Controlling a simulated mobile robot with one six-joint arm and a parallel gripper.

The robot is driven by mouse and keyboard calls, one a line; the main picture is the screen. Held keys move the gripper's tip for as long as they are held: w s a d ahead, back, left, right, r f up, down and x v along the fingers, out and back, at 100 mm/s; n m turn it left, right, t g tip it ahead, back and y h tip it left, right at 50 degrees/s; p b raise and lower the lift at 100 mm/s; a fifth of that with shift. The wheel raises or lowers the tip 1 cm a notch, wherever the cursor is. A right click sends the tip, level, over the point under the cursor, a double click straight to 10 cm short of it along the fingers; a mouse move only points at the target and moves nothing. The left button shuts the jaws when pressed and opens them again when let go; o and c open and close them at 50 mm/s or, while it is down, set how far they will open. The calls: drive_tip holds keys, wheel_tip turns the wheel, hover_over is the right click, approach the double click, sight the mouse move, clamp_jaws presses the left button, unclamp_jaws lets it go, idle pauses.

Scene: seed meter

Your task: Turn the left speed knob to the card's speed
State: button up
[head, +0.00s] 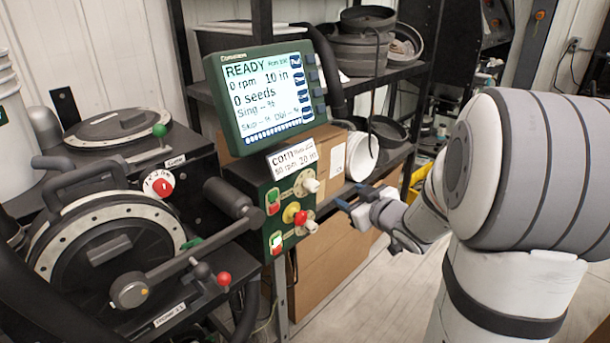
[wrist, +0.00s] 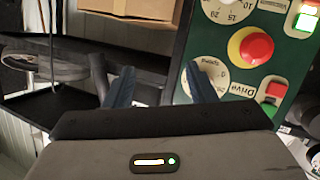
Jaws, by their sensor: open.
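The green control panel (head: 290,235) has two white knobs on its right side, an upper one (head: 307,184) and a lower one (head: 310,226). The screen (head: 265,95) shows READY, 0 rpm, 10 in. My gripper (head: 352,198) is open and empty, to the right of the knobs and apart from them. In the wrist view, one finger of my gripper (wrist: 160,75) partly covers a white dial (wrist: 208,78); another dial (wrist: 228,9) is at the top.
A red button on a yellow base (head: 295,214) sits between the knobs; it also shows in the wrist view (wrist: 256,47). Green and red switches (head: 273,201) are on the panel's left. Shelves with a white bucket (head: 361,156) stand behind. Round-lidded machines (head: 100,255) fill the left.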

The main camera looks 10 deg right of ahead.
sight(316, 187)
drive_tip(key=w+a+n+y, duration=0.1)
drive_tip(key=a+y, duration=0.1)
drive_tip(key=w+a+r+n+y+p, duration=0.1)
drive_tip(key=a+y, duration=0.2)
drive_tip(key=w+a+n+y+p, duration=0.1)
drive_tip(key=a+y, duration=0.1)
drive_tip(key=shift+a+r+y, duration=0.2)
drive_tip(key=shift+a+y, duration=0.1)
idle(0.3)
